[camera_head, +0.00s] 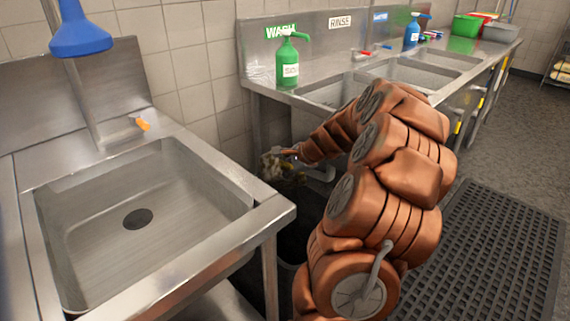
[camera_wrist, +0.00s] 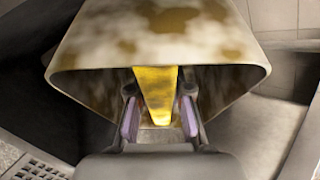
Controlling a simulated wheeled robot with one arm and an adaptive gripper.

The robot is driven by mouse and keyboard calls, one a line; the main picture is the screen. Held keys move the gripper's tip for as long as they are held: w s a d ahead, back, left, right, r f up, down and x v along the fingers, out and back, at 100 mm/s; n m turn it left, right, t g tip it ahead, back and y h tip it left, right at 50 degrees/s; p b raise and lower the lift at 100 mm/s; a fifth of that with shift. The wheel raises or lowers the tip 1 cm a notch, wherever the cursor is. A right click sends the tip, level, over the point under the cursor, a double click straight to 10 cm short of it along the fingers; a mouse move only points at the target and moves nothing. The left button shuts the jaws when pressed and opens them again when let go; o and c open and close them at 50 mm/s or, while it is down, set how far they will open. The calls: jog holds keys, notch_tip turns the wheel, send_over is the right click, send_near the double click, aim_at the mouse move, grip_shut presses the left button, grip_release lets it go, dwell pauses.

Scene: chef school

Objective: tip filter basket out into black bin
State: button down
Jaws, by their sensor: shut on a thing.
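The filter basket (camera_wrist: 160,35) is off-white with brown stains and fills the upper part of the wrist view. Its yellow strip (camera_wrist: 157,95) sits between the two fingers of my gripper (camera_wrist: 160,118), which is shut on it. In the head view the basket (camera_head: 272,166) is small, held at the end of my arm, with my gripper (camera_head: 291,152) at its upper right. The black bin (camera_head: 291,236) is dark and low, in the gap between the sinks, below the basket; my arm hides part of it. I cannot tell what is inside the basket.
A steel sink (camera_head: 140,220) stands at the left with a blue spray head (camera_head: 80,30) above it. A steel sink counter (camera_head: 330,95) with a green soap bottle (camera_head: 288,60) stands behind my arm. A black floor mat (camera_head: 490,250) lies at the right.

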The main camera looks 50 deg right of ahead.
jog(key=shift+r+n+g+h+p, duration=0.15)
jog(key=shift+g+h+p, duration=0.15)
jog(key=shift+g+p, duration=0.55)
jog(key=shift+r+n+g+h+p, duration=0.15)
jog(key=shift+g+h+p, duration=0.3)
jog(key=shift+p, duration=0.7)
jog(key=g+p, duration=0.1)
jog(key=p, duration=0.4)
jog(key=shift+r+g+h, duration=0.15)
jog(key=shift+g+h, duration=0.1)
jog(key=shift+g, duration=0.15)
jog(key=g+h+p, duration=0.1)
jog(key=g+p, duration=0.1)
jog(key=p, duration=0.3)
jog(key=shift+f+n+g+h+p, duration=0.25)
jog(key=shift+g+h+p, duration=0.3)
jog(key=shift+p, duration=0.45)
jog(key=shift+w+g, duration=0.1)
jog(key=shift+g, duration=0.45)
jog(key=shift+f+h+b, duration=0.15)
jog(key=shift+h+b, duration=0.1)
jog(key=shift+b, duration=0.45)
jog(key=shift+n+g+b, duration=0.25)
jog(key=shift+g+b, duration=0.25)
jog(key=shift+b, duration=0.05)
